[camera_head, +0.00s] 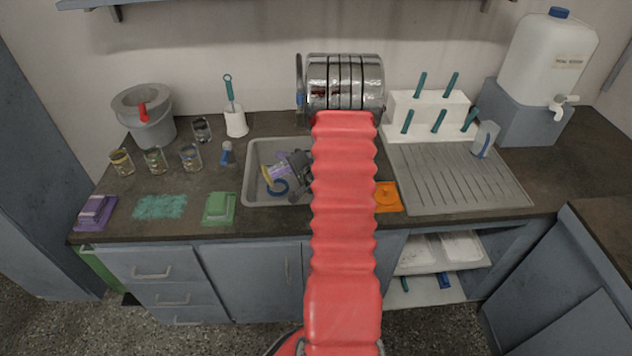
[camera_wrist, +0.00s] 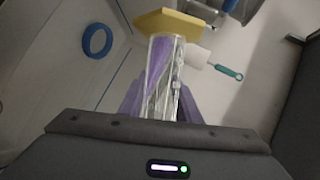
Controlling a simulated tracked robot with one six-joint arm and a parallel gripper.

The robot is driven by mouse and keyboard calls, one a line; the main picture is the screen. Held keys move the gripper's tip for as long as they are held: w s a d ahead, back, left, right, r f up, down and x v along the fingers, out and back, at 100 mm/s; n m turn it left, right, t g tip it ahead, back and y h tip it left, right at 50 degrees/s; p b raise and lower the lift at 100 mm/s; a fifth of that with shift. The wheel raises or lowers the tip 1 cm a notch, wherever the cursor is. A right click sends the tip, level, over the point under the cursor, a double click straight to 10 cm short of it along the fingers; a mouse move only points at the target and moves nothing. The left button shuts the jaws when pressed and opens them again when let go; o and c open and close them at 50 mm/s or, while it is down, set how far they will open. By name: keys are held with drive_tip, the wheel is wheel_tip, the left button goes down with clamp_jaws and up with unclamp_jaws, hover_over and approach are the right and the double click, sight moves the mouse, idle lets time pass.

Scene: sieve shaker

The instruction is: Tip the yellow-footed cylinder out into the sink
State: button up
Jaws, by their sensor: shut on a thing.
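My gripper (camera_head: 292,164) hangs over the sink (camera_head: 250,190) in the head view, its purple fingers shut on the yellow-footed cylinder (camera_head: 277,170). In the wrist view the cylinder (camera_wrist: 165,75) is clear glass, between the fingers of my gripper (camera_wrist: 160,103). Its yellow foot (camera_wrist: 178,24) points away from the gripper. In the head view the foot (camera_head: 266,177) is at the left end and the cylinder lies tilted. I cannot tell whether liquid is left inside. My arm hides the right part of the sink.
A blue ring (camera_head: 279,188) lies in the sink. Several glass beakers (camera_head: 154,161), a grey bucket (camera_head: 148,122) and a white brush holder (camera_head: 236,122) stand left of it. A ribbed draining board (camera_head: 460,178) and white rack (camera_head: 425,110) are on the right.

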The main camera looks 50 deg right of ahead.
drive_tip(key=shift+s+d+f+m+t+y+p, duration=0.2)
drive_tip(key=shift+s+d+m+t+y+p, duration=0.1)
drive_tip(key=shift+d+m, duration=0.25)
idle(0.5)
drive_tip(key=shift+r+m+t+p, duration=0.6)
drive_tip(key=shift+r+m, duration=0.2)
drive_tip(key=shift+m, duration=0.15)
idle(1.0)
drive_tip(key=n+g, duration=0.1)
drive_tip(key=a+f+n+g, duration=0.1)
drive_tip(key=n, duration=0.1)
drive_tip(key=shift+w+f, duration=0.2)
drive_tip(key=shift+w, duration=0.1)
drive_tip(key=shift+f+n+h, duration=0.2)
drive_tip(key=shift+n+h, duration=0.1)
drive_tip(key=shift+h, duration=0.1)
idle(0.3)
